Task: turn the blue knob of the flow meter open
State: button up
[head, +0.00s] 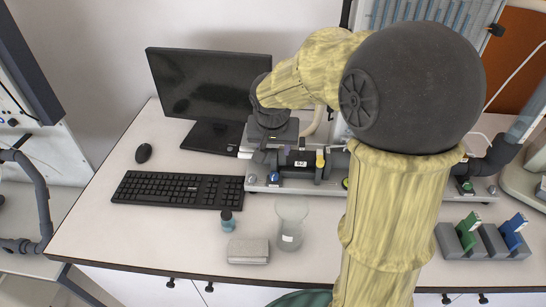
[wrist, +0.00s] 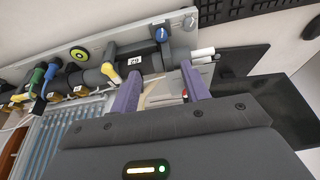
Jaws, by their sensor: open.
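A small round blue knob (head: 273,178) sits on the left end of a grey base plate (head: 262,187) on the desk. In the wrist view the blue knob (wrist: 161,35) is near the top, beside a dark pipe (wrist: 150,64) with a numbered label. My gripper (head: 262,155) is over the left end of this plate. In the wrist view my gripper (wrist: 158,76) has its two purple fingers apart, with nothing held between them. The knob appears beyond the fingertips, apart from them. I cannot tell which part is the flow meter body.
A yellow handle (head: 320,158) stands on the pipe to the right of the knob. A monitor (head: 208,88), keyboard (head: 178,188), small bottle (head: 227,220), glass beaker (head: 291,222) and grey box (head: 248,251) are around. Green (head: 468,230) and blue (head: 513,230) items stand at right.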

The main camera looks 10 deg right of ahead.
jog(key=w+d+r+m+g+y+p, duration=0.1)
jog(key=w+g+p, duration=0.2)
jog(key=w, duration=0.3)
jog(key=shift+w+d+r+g+p, duration=0.25)
jog(key=shift+d+g+p, duration=0.15)
jog(key=shift+p, duration=0.5)
jog(key=p, duration=0.3)
send_near(274, 174)
notch_tip(274, 174, down, 8)
jog(key=shift+s+d+f, duration=0.1)
jog(key=shift+d+f, duration=0.05)
jog(key=shift+f, duration=0.05)
